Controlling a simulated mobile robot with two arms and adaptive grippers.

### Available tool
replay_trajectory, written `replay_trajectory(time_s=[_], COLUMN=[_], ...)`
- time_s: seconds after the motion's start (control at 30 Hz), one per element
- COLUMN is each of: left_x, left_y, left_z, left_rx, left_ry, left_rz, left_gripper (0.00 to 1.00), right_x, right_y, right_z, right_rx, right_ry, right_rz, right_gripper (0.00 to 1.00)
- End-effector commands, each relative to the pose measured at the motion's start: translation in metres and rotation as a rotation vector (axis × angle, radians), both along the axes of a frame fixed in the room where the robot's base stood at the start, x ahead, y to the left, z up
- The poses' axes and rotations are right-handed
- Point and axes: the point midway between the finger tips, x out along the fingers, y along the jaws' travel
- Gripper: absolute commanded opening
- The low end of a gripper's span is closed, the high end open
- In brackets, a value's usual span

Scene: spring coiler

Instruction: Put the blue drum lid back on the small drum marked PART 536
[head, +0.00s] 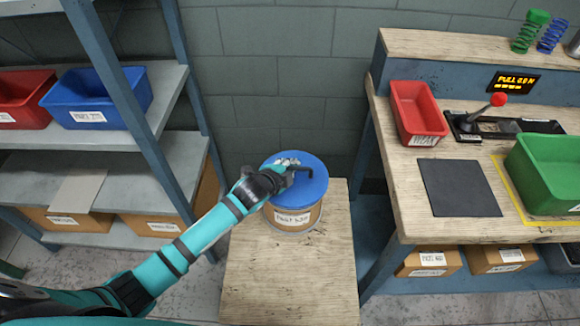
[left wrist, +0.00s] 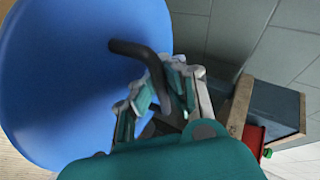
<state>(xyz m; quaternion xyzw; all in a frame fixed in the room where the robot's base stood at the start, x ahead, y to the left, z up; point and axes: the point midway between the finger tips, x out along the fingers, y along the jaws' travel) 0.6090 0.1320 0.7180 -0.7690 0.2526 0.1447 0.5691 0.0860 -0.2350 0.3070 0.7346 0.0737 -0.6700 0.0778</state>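The small drum (head: 296,218) is brown with a white label and stands upright on a wooden-topped stand. The blue drum lid (head: 313,190) is at the drum's top and covers its opening. It looks roughly level, but I cannot tell whether a small gap remains under it. The lid has a dark bent handle (head: 303,170). My left gripper (head: 288,168) is at this handle. In the left wrist view, the fingers of the left gripper (left wrist: 163,88) close on the handle (left wrist: 135,50) from both sides, with the blue lid (left wrist: 70,80) beyond. My right gripper is not in view.
The stand's wooden top (head: 290,280) is clear in front of the drum. A shelf rack (head: 150,170) with bins is at left. A workbench (head: 400,165) at right holds a red bin (head: 418,110), a dark mat (head: 458,188), a lever device (head: 485,120) and a green bin (head: 545,175).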

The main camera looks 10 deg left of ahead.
Motion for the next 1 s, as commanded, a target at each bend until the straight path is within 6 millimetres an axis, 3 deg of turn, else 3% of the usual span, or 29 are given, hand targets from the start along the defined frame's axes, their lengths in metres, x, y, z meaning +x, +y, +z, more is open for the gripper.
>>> replay_trajectory(time_s=[0.03,0.2,0.57,1.0], left_x=[0.000,0.000,-0.006,-0.075], left_y=[0.000,0.000,0.002,0.021], left_z=[0.001,0.001,0.002,0.045], left_rx=[-0.001,-0.001,0.001,0.002], left_ry=[-0.002,-0.001,0.001,-0.001], left_rz=[0.000,0.000,0.000,-0.002], left_gripper=[0.11,0.33,0.33,0.33], right_x=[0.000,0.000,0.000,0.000], right_y=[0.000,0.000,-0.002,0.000], right_z=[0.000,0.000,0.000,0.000], right_rx=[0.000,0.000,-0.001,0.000], right_ry=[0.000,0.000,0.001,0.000], right_rz=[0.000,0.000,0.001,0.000], right_gripper=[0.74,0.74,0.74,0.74])
